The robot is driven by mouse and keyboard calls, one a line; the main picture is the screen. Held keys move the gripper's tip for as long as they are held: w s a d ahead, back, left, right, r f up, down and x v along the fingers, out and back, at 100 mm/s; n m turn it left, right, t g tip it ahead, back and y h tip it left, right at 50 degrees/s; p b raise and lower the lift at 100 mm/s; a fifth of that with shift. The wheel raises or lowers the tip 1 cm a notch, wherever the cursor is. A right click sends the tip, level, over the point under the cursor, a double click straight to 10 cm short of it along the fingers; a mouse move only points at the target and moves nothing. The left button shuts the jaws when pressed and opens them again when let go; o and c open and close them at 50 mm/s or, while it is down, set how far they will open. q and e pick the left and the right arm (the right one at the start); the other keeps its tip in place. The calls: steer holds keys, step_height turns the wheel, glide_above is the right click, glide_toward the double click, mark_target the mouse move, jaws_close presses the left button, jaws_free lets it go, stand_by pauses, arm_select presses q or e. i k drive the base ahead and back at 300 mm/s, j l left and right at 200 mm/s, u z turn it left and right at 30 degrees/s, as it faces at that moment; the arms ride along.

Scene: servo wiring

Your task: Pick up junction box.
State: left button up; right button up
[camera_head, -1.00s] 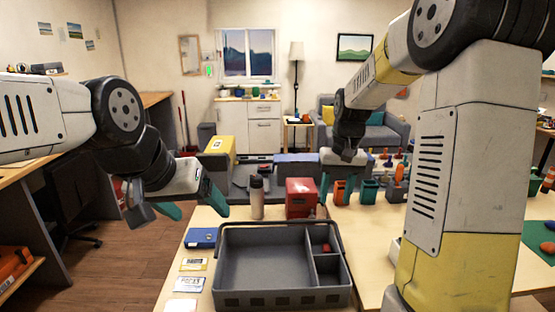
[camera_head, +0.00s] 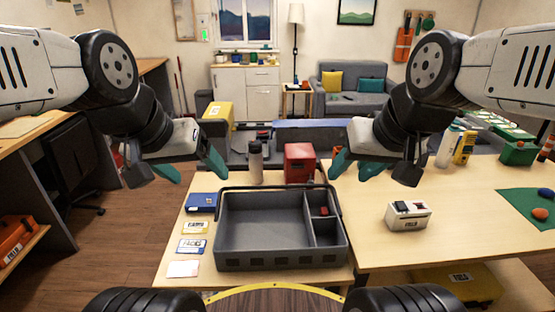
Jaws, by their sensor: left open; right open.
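No box is labelled as the junction box. A small white box (camera_head: 408,216) with dark and red parts on top sits on the right table, apart from both grippers. A red box (camera_head: 299,163) stands behind the grey tray, left of my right gripper. My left gripper (camera_head: 192,168) is open and empty above the left side of the table, left of a steel bottle. My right gripper (camera_head: 354,170) is open and empty, raised above the back of the right table. It lies behind and left of the white box in the picture.
A grey compartment tray (camera_head: 230,262) holds a small red item (camera_head: 323,211). A blue box (camera_head: 202,202) and cards lie left of it. The steel bottle (camera_head: 255,163) stands behind it. A green mat (camera_head: 530,205) lies far right. The table around the white box is clear.

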mark_target(419, 214)
steer(key=z, duration=1.3)
